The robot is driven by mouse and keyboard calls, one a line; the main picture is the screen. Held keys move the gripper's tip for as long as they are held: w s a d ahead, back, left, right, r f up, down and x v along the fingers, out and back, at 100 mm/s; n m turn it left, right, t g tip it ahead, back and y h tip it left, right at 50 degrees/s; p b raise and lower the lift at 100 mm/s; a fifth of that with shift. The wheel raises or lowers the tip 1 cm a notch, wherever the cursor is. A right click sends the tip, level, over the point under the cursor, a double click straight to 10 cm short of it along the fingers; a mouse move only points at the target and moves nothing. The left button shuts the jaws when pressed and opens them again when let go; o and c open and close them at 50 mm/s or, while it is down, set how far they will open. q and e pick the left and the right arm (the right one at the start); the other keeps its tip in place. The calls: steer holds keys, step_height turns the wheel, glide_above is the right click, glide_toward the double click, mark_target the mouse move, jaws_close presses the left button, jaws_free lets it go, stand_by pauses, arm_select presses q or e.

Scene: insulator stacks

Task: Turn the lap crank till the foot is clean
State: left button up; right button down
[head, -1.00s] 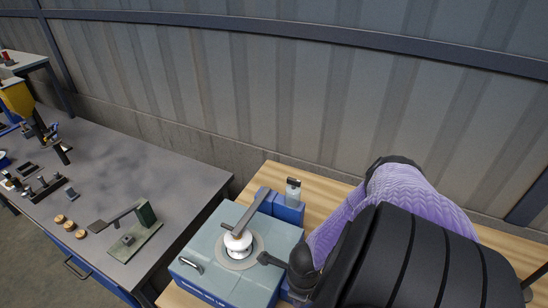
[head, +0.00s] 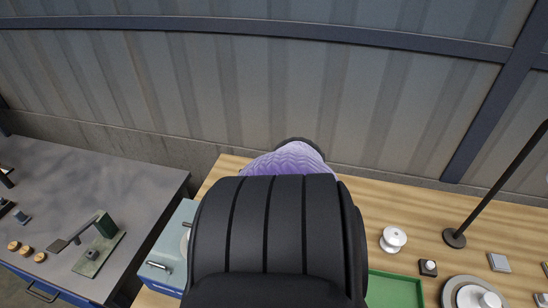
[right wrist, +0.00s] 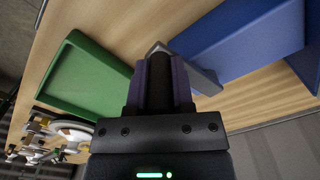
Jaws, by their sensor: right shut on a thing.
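The lap machine is a blue box with a teal top (head: 172,232), mostly hidden behind my right arm in the head view. Its blue body also shows in the right wrist view (right wrist: 240,40). My right gripper (right wrist: 160,58) is shut on a dark upright piece beside that body, which looks like the crank handle. A grey bar (right wrist: 206,82) reaches from near the fingertips toward the blue body. The insulator on the lap, its foot and the crank are hidden in the head view now. My left gripper is not in view.
A green tray (head: 395,290) lies right of my arm, near a white spool-shaped insulator (head: 393,239). A dark post on a round base (head: 455,238) stands farther right. A grey bench (head: 95,185) with a green lever tool (head: 98,255) stands left.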

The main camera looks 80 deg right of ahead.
steer(key=shift+s+d+n+p, duration=0.25)
steer(key=shift+s+n+p, duration=0.1)
steer(key=shift+s+n, duration=0.85)
steer(key=shift+s+d+n+p, duration=0.3)
steer(key=shift+s+n, duration=0.45)
steer(key=shift+n, duration=0.75)
steer(key=shift+a, duration=0.1)
steer(key=shift+c, duration=2.4)
jaws_free()
step_height(320, 180, up, 10)
steer(key=p, duration=0.4)
